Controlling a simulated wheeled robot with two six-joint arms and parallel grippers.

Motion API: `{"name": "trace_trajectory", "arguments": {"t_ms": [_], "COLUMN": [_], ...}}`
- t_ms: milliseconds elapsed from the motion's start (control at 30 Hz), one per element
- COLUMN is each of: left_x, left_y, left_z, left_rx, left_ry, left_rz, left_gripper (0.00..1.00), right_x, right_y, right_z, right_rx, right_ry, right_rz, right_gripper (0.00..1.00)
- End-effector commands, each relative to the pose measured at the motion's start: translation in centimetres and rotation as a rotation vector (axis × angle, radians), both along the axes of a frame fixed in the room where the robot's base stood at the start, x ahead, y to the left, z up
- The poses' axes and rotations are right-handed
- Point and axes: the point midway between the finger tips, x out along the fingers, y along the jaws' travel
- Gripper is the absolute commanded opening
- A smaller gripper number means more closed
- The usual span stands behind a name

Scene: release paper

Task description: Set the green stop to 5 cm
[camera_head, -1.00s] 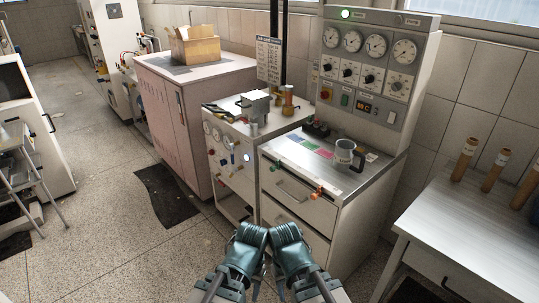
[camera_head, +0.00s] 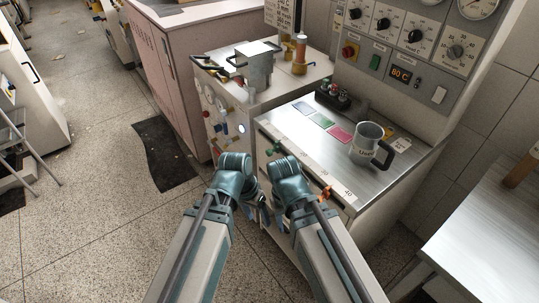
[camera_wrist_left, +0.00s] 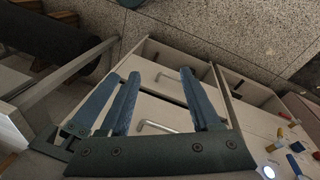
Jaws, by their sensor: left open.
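The green stop (camera_head: 273,150) is a small green piece at the left part of the scale strip (camera_head: 310,172) on the front edge of the metal-topped bench. An orange stop (camera_head: 325,193) sits further right on the strip, near the 40 mark. My left gripper (camera_head: 250,207) hangs below the front edge, apart from both stops. In the left wrist view its blue fingers (camera_wrist_left: 158,85) are spread and empty, with drawer fronts beyond. My right gripper (camera_head: 277,213) is close beside it, mostly hidden by its own wrist, and its jaws are unclear.
A grey mug (camera_head: 367,143), coloured pads (camera_head: 322,121) and a small dark block with knobs (camera_head: 333,95) are on the bench top. A wheeled white cabinet with valves (camera_head: 228,112) stands to the left. A light table (camera_head: 490,240) stands at right.

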Motion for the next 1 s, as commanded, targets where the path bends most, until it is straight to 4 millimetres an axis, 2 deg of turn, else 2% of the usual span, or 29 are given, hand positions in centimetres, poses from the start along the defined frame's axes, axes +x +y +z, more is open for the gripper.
{"name": "trace_trajectory", "arguments": {"t_ms": [33, 167, 267, 333, 500, 700, 833, 1000], "left_x": [1.4, 5.0, 8.3, 10.5, 14.6, 16.7, 17.1, 17.3], "left_y": [-0.5, -2.0, -1.8, -0.9, 2.9, 6.7, 7.6, 7.5], "left_z": [-3.3, -5.1, -4.9, -4.3, -2.2, -0.1, 0.6, 0.9], "left_rx": [-0.114, -0.421, -0.615, -0.717, -0.849, -0.88, -0.882, -0.882], "left_ry": [-0.03, -0.198, -0.395, -0.55, -0.906, -1.16, -1.216, -1.222], "left_rz": [-0.04, -0.16, -0.219, -0.24, -0.242, -0.215, -0.206, -0.208], "left_gripper": [0.64, 0.64, 0.64, 0.64, 0.64, 0.64, 0.64, 0.64], "right_x": [0.0, 0.0, 0.0, 0.0, 0.0, 0.0, 0.0, 0.0], "right_y": [0.0, 0.0, 0.0, 0.0, 0.0, 0.0, 0.0, 0.0], "right_z": [-3.9, -8.9, -12.4, -14.5, -18.5, -20.6, -20.9, -20.7], "right_rx": [0.0, 0.0, 0.0, 0.0, 0.0, 0.0, 0.0, 0.0], "right_ry": [0.0, 0.0, 0.0, 0.0, 0.0, 0.0, 0.0, 0.0], "right_rz": [0.0, 0.0, 0.001, 0.001, 0.001, 0.001, 0.001, 0.001], "right_gripper": [0.5, 0.5, 0.5, 0.5, 0.5, 0.5, 0.5, 0.5]}}
